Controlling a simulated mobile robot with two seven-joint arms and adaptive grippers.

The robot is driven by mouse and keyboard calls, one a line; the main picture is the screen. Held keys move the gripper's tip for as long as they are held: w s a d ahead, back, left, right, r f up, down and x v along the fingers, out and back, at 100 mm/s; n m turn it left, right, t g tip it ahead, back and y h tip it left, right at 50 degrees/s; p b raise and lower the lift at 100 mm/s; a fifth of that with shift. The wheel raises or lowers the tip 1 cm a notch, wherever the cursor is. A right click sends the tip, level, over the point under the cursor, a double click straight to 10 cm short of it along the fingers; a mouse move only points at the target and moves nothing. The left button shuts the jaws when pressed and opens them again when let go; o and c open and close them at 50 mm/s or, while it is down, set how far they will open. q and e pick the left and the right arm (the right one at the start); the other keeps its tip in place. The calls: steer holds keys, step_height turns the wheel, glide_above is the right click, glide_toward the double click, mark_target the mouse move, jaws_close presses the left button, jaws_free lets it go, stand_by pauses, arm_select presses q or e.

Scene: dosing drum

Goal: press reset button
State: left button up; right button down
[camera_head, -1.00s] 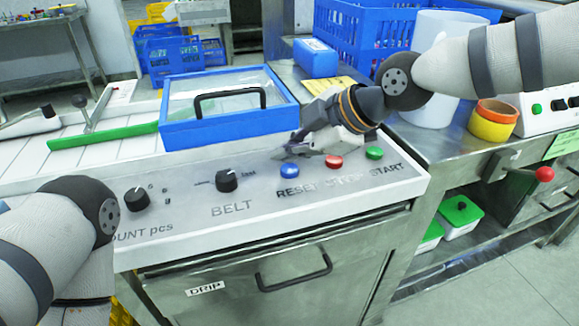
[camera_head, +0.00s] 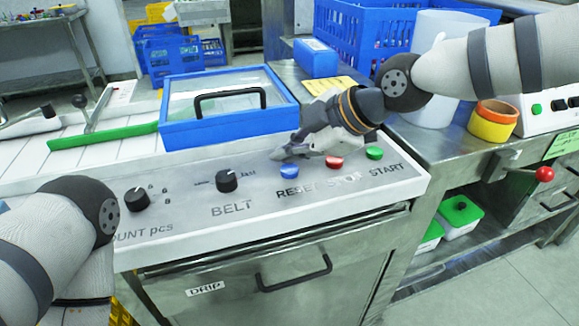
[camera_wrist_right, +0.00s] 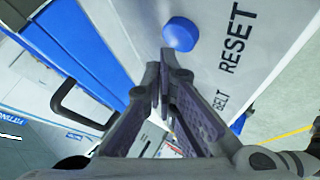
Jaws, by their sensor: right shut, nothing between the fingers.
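The blue reset button (camera_head: 289,171) sits on the white control panel above the printed word RESET. It also shows in the right wrist view as a round blue cap (camera_wrist_right: 181,34), just beyond my fingertips. My right gripper (camera_head: 281,155) is shut and empty, its tips close behind the button, apparently a little above the panel; whether they touch it I cannot tell. In the right wrist view the gripper's fingertips (camera_wrist_right: 165,62) lie together. The red stop button (camera_head: 334,162) and green start button (camera_head: 374,153) are to the right. Only my left arm shows, not its gripper.
The panel (camera_head: 280,215) also carries the belt knob (camera_head: 227,181) and count knob (camera_head: 137,199). A blue-framed clear lid with a black handle (camera_head: 230,97) stands behind the panel. Orange and yellow rings (camera_head: 494,120) and a white cylinder (camera_head: 432,110) stand to the right.

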mark_target(288, 171)
steer(key=shift+f, duration=0.35)
arm_select(q)
steer(key=shift+s+f, duration=0.1)
arm_select(e)
steer(key=shift+f, duration=0.5)
stand_by(0.4)
steer(key=shift+r, duration=0.1)
arm_select(q)
steer(key=shift+w+r, duration=0.3)
arm_select(e)
steer(key=shift+r, duration=0.8)
steer(key=shift+r+p, duration=0.8)
steer(key=shift+r, duration=1.8)
arm_select(q)
steer(key=shift+w+r+t, duration=0.3)
steer(key=shift+w+r, duration=0.4)
arm_select(e)
steer(key=shift+f, duration=0.1)
